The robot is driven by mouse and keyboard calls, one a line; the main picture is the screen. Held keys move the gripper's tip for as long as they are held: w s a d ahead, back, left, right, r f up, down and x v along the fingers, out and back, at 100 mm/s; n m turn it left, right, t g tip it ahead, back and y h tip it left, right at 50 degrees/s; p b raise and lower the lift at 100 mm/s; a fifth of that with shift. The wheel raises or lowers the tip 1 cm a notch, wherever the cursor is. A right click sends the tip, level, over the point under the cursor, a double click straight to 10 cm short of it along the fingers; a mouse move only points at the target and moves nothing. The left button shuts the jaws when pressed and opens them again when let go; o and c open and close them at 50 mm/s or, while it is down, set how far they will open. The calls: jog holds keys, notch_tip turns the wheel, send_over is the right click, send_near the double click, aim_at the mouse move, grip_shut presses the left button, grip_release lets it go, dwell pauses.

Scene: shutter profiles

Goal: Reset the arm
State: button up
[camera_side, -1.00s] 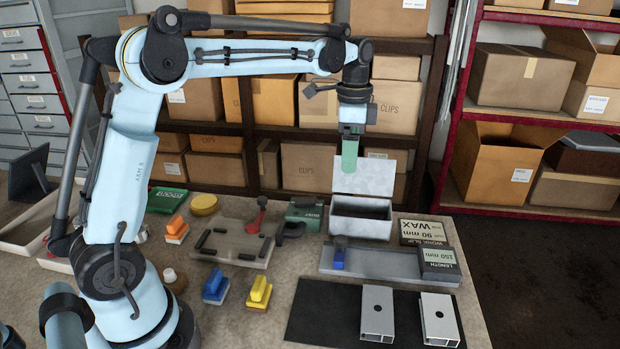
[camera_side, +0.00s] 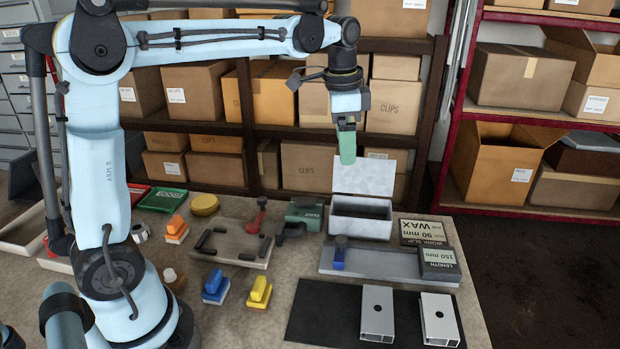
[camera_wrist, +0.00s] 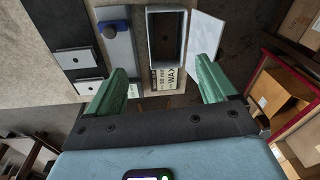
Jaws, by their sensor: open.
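My gripper (camera_side: 347,147) is raised above the back of the workbench, in front of the shelf of boxes. In the wrist view my gripper (camera_wrist: 160,98) has its two green fingers wide apart with nothing between them.
A grey length stop (camera_side: 375,266) with a blue piece lies in front of the box. Two aluminium profiles (camera_side: 378,314) (camera_side: 439,320) stand on a black mat (camera_side: 318,312). A fixture plate (camera_side: 228,243), a red-handled clamp (camera_side: 258,216) and coloured blocks (camera_side: 259,292) are further left. Air around the gripper is clear.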

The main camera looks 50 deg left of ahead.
jog(key=s+d+f+n+t, duration=0.2)
jog(key=s+f+n+t, duration=0.1)
jog(key=s, duration=0.4)
jog(key=s+d+f+n+t, duration=0.2)
jog(key=s+f+n, duration=0.2)
jog(key=s, duration=0.3)
jog(key=shift+d+f+t, duration=0.15)
jog(key=shift+d+t, duration=0.2)
jog(key=shift+t, duration=0.05)
jog(key=shift+c, duration=0.4)
